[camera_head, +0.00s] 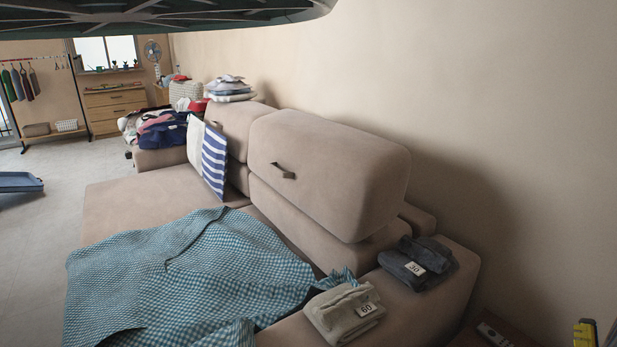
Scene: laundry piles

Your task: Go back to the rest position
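My gripper is not in view in the head view, so its state and position are hidden. The view looks over a beige sofa (330,165) beside a wall. A blue-and-white checked cloth (185,270) lies spread and rumpled over its seat. Two folded garments lie on the near armrest: a pale one (343,311) with a tag reading 60, and a dark grey one (417,262) with a tag reading 30.
Striped cushions (213,160) lean on the backrest. Piles of clothes lie at the far end (160,128) and on top of the backrest (231,90). A wooden drawer unit (115,108) stands at the back.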

